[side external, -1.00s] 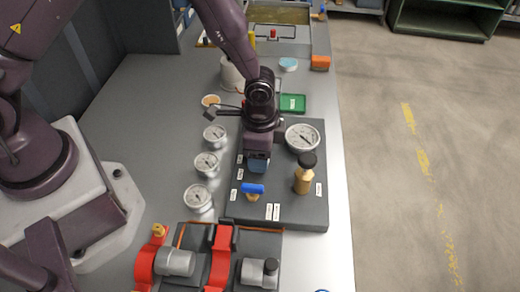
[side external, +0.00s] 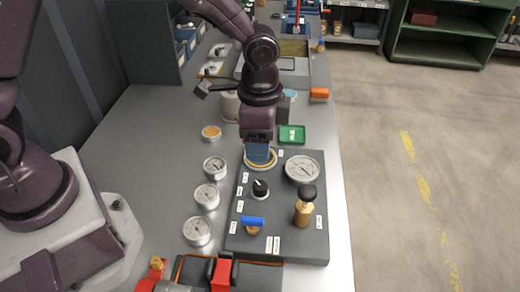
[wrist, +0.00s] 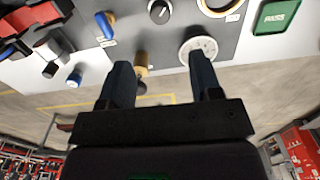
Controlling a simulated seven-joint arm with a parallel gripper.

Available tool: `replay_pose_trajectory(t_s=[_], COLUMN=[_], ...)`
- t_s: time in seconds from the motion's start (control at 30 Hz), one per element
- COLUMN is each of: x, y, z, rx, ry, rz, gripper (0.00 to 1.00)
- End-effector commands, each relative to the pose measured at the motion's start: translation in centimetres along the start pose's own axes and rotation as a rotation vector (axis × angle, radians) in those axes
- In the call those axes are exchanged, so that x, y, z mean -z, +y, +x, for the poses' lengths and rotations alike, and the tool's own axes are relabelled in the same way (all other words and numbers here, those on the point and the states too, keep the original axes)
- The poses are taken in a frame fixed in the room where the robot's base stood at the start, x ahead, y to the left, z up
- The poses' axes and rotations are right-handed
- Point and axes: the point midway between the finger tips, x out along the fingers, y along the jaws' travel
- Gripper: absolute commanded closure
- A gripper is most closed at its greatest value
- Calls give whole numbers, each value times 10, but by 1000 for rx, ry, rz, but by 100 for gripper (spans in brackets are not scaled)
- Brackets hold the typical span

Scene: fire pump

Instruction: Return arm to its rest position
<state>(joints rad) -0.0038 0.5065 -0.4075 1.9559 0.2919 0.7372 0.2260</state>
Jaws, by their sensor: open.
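My gripper (side external: 259,158) is over the far end of the dark grey control panel (side external: 285,222), raised above it. In the wrist view my gripper (wrist: 161,75) shows its two dark fingers apart with nothing held between them. The panel carries a black knob with a white pointer (side external: 260,187), a blue-handled valve (side external: 252,222), a brass valve with a black cap (side external: 304,208) and a large round gauge (side external: 302,169). A brass-coloured ring (side external: 262,166) is partly hidden behind the fingers. The knob also shows in the wrist view (wrist: 159,10).
Several white-faced gauges (side external: 207,195) stand left of the panel. A green PASS tray (side external: 292,135) and an orange block (side external: 319,94) lie beyond it. Red clamps (side external: 223,272) are at the near end.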

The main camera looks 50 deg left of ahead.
Motion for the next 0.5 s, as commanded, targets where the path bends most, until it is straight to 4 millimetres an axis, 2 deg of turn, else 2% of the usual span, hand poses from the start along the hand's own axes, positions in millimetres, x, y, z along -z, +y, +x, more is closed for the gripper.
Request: replay_pose_trajectory(t_s=[0.37,0.43,0.5], x=[-1,-11,-28], y=[0,6,6], z=[-2,4,-3], rx=[-2,-26,-23], ry=[-4,-38,-64], rz=[-16,-56,-121], gripper=[42,42,42])
